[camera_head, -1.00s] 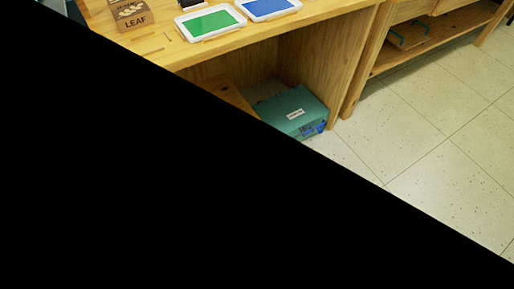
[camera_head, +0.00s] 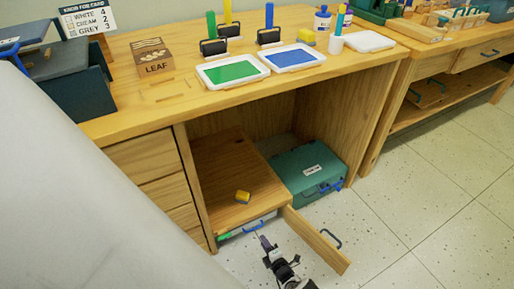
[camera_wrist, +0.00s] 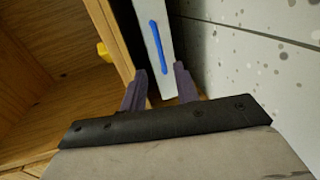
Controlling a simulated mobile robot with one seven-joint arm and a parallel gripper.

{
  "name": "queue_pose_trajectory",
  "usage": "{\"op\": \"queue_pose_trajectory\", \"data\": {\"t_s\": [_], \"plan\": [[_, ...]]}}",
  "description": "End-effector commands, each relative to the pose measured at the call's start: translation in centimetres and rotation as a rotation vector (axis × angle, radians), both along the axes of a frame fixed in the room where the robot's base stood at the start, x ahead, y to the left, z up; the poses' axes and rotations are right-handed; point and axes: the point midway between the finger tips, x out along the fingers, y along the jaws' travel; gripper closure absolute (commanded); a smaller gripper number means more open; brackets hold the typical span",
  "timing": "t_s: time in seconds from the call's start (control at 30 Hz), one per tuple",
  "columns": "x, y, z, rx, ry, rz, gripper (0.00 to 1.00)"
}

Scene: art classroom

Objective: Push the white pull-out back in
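The white pull-out (camera_head: 264,222) shows as a low pale front with a blue handle, at floor level under a wooden box in the desk's open bay. In the wrist view, its white front (camera_wrist: 167,75) runs away from me, with the blue handle (camera_wrist: 158,46) along it. My gripper (camera_head: 265,243) is low in front of the bay, close to this front. In the wrist view, my gripper (camera_wrist: 160,78) has its two dark fingers apart, with the near end of the white front showing between them. I cannot tell whether they touch it. How far the pull-out sticks out is unclear.
An open wooden door (camera_head: 318,240) with a dark handle stands right of my gripper. A yellow block (camera_head: 243,197) lies on the wooden box (camera_head: 225,165). A teal case (camera_head: 308,172) stands beside it. Trays and rollers sit on the desk (camera_head: 200,105). The floor (camera_head: 420,220) at right is clear.

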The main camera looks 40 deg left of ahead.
Motion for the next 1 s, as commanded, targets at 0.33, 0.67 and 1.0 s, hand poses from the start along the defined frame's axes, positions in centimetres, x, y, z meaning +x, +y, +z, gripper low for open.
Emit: {"op": "queue_pose_trajectory", "data": {"t_s": [0.33, 0.67, 1.0], "plan": [[2.4, 5.8, -1.7, -0.001, -0.002, 0.003, 0.69], [3.0, 7.1, -1.6, -0.002, -0.002, -0.001, 0.69], [3.0, 7.1, -1.7, -0.002, -0.002, -0.001, 0.92]]}}
